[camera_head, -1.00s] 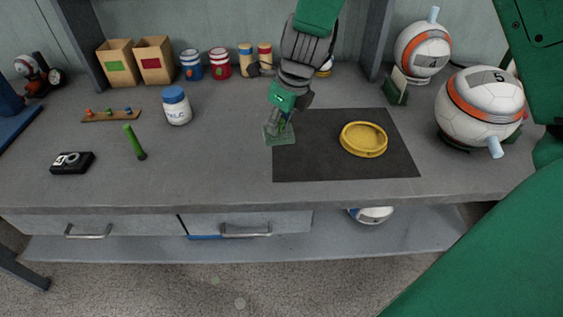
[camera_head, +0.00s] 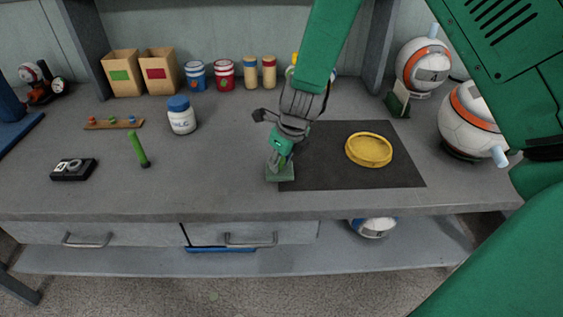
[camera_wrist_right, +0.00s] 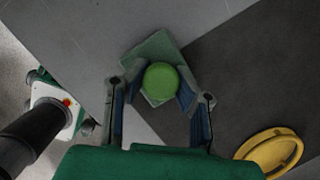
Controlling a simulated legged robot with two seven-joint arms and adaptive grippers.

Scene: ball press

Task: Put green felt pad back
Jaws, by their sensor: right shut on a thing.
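The green felt pad (camera_head: 280,174) is a flat, greenish square with a round green knob on top, which shows in the right wrist view (camera_wrist_right: 160,82). My right gripper (camera_head: 279,160) reaches down from above and is shut on the knob, one finger on each side. In the head view the pad appears at the left edge of the black mat (camera_head: 340,178). I cannot tell whether it touches the surface or hangs just above it. A cardboard box with a green label (camera_head: 122,74) stands at the back left. My left gripper is not in view.
A yellow round dish (camera_head: 368,150) sits on the mat. Balls (camera_head: 468,122) are at right.

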